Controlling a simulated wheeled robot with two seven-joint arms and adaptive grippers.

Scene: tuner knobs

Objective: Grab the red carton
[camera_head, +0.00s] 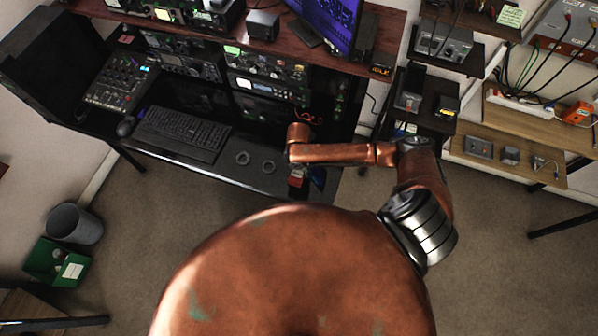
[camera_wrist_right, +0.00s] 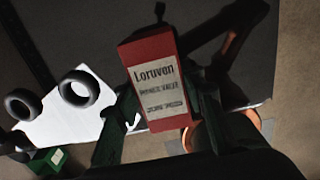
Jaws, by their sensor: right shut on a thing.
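The red carton (camera_wrist_right: 142,53) has a white label reading "Loruvan" and stands large in the middle of the right wrist view. The dark green fingers of my right gripper (camera_wrist_right: 160,118) are on either side of its lower part, shut on it. In the head view a small bit of the red carton (camera_head: 297,172) shows below my copper-coloured right arm, at the front edge of the black desk (camera_head: 200,167). The arm hides most of the gripper there. I cannot tell whether the carton touches the desk. My left gripper is out of view.
Two dark rings (camera_head: 242,157) lie on the desk left of the carton, beside a keyboard (camera_head: 182,134). Radio gear (camera_head: 268,76) and a monitor (camera_head: 325,20) stand behind. Shelves with small boxes (camera_head: 479,147) are at right. A grey bin (camera_head: 75,224) and green box (camera_head: 57,262) stand lower left.

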